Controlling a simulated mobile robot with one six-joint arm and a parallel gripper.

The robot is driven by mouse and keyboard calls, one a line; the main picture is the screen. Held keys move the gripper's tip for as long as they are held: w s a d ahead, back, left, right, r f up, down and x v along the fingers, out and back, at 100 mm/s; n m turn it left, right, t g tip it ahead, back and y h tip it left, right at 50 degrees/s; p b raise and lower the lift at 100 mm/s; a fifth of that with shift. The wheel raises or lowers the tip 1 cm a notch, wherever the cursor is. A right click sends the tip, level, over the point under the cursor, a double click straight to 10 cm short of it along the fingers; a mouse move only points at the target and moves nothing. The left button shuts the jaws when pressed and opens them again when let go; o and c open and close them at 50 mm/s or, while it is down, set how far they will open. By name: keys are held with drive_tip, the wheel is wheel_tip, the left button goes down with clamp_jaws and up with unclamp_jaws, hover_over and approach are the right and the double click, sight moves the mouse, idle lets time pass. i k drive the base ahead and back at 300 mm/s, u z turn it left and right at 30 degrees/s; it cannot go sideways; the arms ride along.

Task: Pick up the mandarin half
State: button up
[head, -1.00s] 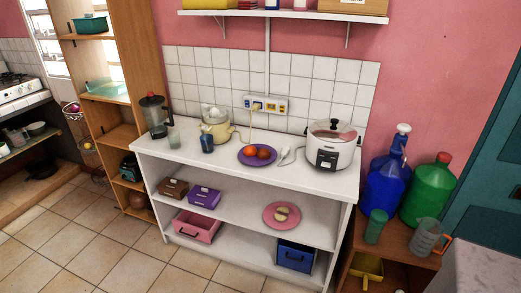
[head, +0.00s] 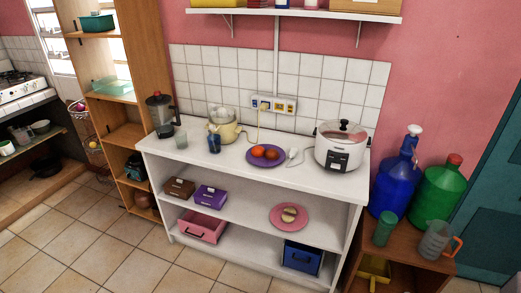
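A purple plate (head: 254,162) lies on the white shelf unit's top. It holds two round orange-red pieces, one on the left (head: 258,151) and one on the right (head: 271,153). They look like citrus, but they are too small to tell whether either is a mandarin half. A pink plate (head: 276,222) on the middle shelf holds a few pale yellowish pieces (head: 289,214), also too small to name surely. My gripper is not in view.
A white rice cooker (head: 338,155) stands right of the purple plate, with a white utensil (head: 293,155) between. A blue cup (head: 214,145), yellow appliance (head: 223,130) and blender (head: 160,115) stand left. Floor tiles (head: 130,250) in front are clear. Big bottles (head: 392,185) stand right.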

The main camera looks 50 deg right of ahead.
sight(258, 151)
drive_tip(key=u, duration=0.05)
drive_tip(key=i, duration=1)
drive_tip(key=z, duration=0.05)
